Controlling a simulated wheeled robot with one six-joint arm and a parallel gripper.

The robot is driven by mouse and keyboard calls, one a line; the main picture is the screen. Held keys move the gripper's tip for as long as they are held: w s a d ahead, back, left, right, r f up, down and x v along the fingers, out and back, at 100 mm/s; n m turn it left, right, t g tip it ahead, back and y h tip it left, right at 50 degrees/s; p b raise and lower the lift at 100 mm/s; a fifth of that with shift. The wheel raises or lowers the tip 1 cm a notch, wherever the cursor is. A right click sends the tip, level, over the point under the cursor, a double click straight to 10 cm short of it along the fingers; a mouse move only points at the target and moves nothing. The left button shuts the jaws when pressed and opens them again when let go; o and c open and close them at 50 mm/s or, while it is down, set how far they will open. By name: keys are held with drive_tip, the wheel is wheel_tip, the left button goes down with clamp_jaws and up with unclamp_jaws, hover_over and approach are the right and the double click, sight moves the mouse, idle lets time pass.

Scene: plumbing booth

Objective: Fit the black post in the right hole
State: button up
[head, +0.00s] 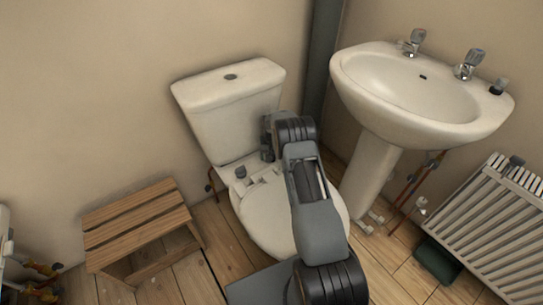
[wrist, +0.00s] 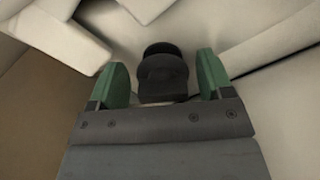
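In the wrist view, a dark post (wrist: 162,73) with a rounded, stepped shape sits between the green fingers of my gripper (wrist: 165,78). A narrow gap shows on each side of it, so the fingers seem open around it. Its lower end and any hole under it are hidden. In the head view, my arm covers the right rear of the toilet bowl, and my gripper's fingers cannot be seen. A small dark grey post (head: 240,172) stands at the left rear of the toilet (head: 262,200). The right hole is not visible.
The cistern (head: 225,118) rises behind the bowl. A wooden stool (head: 138,222) stands at left. A sink (head: 420,90) with a small black piece (head: 498,86) on its rim is at right. A radiator (head: 495,225) with a dark piece (head: 515,161) on top leans at far right.

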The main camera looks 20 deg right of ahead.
drive_tip(key=shift+o, duration=0.5)
wheel_tip(320, 180, up, 14)
drive_tip(key=p, duration=0.4)
drive_tip(key=shift+f, duration=0.1)
idle(0.4)
